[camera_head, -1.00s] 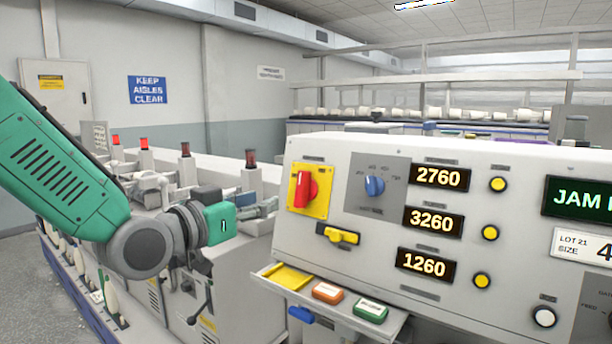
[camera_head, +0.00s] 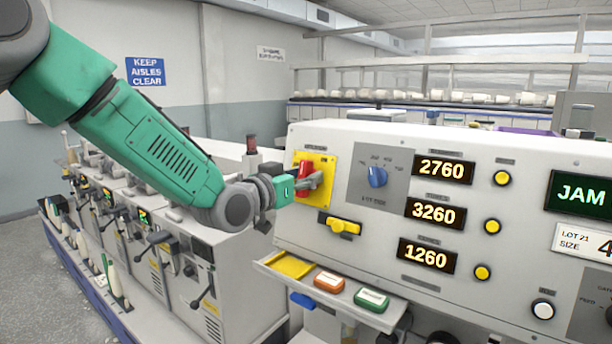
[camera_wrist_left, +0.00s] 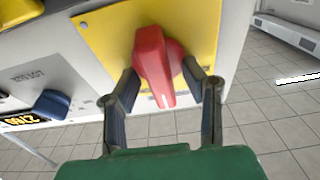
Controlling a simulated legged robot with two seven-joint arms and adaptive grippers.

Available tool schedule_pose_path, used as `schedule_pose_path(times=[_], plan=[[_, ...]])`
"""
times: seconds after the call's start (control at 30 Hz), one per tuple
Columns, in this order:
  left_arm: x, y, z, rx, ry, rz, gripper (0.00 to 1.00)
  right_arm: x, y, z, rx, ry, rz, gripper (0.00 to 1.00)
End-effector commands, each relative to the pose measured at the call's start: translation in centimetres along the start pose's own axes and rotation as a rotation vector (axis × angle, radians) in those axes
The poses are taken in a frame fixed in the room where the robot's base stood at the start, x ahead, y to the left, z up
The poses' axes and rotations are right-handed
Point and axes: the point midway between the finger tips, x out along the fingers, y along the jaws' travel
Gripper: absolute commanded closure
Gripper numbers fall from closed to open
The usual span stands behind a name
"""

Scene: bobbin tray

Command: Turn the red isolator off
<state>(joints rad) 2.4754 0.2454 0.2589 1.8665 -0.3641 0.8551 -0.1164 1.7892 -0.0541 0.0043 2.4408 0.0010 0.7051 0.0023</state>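The red isolator (camera_head: 304,178) is a rotary handle on a yellow plate (camera_head: 324,166) at the left end of the grey control panel. In the left wrist view the red handle (camera_wrist_left: 158,68) stands out from its yellow plate (camera_wrist_left: 108,32). My left gripper (camera_head: 316,180) is at the isolator, its fingers partly covering the handle in the head view. In the left wrist view the left gripper (camera_wrist_left: 164,88) is open, one finger on each side of the handle, with narrow gaps showing. My right gripper is not in view.
A blue selector knob (camera_head: 377,177) sits right of the isolator. A yellow latch-like handle (camera_head: 343,226) is just below. A shelf (camera_head: 376,318) with coloured blocks juts out beneath. Machine rows fill the left.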

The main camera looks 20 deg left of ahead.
Motion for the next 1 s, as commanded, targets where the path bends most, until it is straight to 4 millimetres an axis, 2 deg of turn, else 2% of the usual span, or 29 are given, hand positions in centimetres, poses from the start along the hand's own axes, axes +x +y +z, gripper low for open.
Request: schedule_pose_path(times=[0.17, 0.2, 0.27, 0.3, 0.67, 1.0], plan=[[0.08, 0.19, -0.01, 0.002, -0.001, 0.000, 0.62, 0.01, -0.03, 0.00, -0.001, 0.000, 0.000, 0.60], [0.10, 0.24, -0.02, 0.002, -0.001, 0.000, 0.76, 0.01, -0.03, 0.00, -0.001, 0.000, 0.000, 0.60], [0.10, 0.23, -0.02, 0.003, -0.001, -0.001, 0.97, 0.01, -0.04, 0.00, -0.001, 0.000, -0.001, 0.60], [0.12, 0.24, -0.03, 0.003, -0.001, -0.002, 1.00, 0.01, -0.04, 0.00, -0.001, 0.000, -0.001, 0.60], [0.23, 0.21, -0.17, -0.018, 0.003, -0.005, 1.00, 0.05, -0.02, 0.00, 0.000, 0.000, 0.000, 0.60], [0.21, -0.09, -0.25, -0.203, 0.006, -0.054, 1.00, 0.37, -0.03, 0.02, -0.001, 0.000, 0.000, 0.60]])
